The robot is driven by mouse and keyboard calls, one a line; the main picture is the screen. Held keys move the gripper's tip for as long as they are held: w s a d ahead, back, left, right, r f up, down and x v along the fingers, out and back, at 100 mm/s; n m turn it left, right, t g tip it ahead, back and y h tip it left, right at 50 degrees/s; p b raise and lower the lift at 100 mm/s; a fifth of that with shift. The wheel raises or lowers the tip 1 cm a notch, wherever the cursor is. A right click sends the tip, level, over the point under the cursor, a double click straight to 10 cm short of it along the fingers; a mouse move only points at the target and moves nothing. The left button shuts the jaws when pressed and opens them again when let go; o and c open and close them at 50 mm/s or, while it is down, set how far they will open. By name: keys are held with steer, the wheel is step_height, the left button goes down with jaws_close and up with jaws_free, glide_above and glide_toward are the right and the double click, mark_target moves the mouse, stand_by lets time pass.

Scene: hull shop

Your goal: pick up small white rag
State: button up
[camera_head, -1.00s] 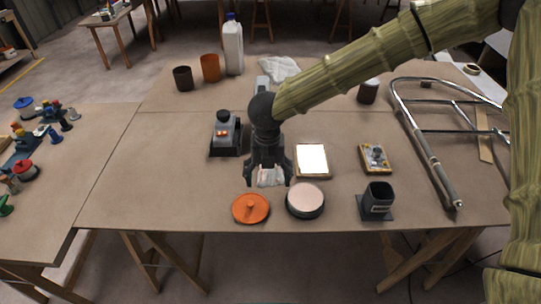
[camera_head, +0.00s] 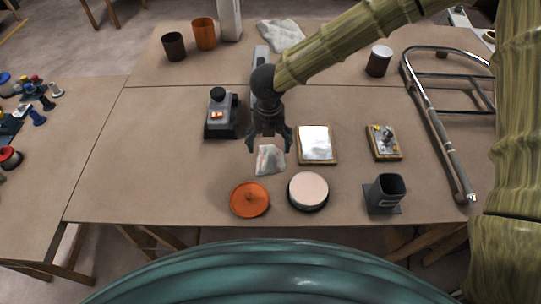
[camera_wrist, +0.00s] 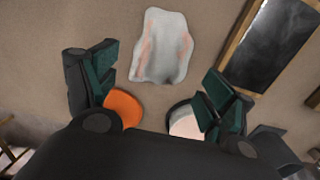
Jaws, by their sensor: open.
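The small white rag (camera_head: 270,160) lies crumpled on the brown table, with faint reddish marks. In the wrist view the rag (camera_wrist: 163,47) lies flat ahead of my gripper, between the lines of its two fingers. My gripper (camera_head: 269,146) points down just behind the rag in the head view. Its fingers are spread wide and hold nothing. In the wrist view both fingers of my gripper (camera_wrist: 158,85) show, apart from the rag. The exact height above the table is hard to tell. A larger white cloth (camera_head: 281,36) lies at the back of the table.
Close by stand an orange lid (camera_head: 249,199), a round pink-topped tin (camera_head: 308,190), a framed panel (camera_head: 317,145), a small boxed part (camera_head: 384,142), a dark square cup (camera_head: 385,193) and a grey device (camera_head: 221,116). A metal tube frame (camera_head: 440,130) lies right. Bare table lies left.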

mark_target(270, 152)
step_height(270, 152, down, 6)
steer(key=shift+d+r+p, duration=0.15)
steer(key=shift+p, duration=0.6)
steer(key=shift+w+f, duration=0.2)
steer(key=shift+s+r, duration=0.1)
steer(key=shift+s, duration=0.05)
steer(key=shift+c, duration=1.1)
steer(key=c, duration=0.7)
steer(key=shift+c, duration=0.9)
steer(key=shift+c, duration=0.4)
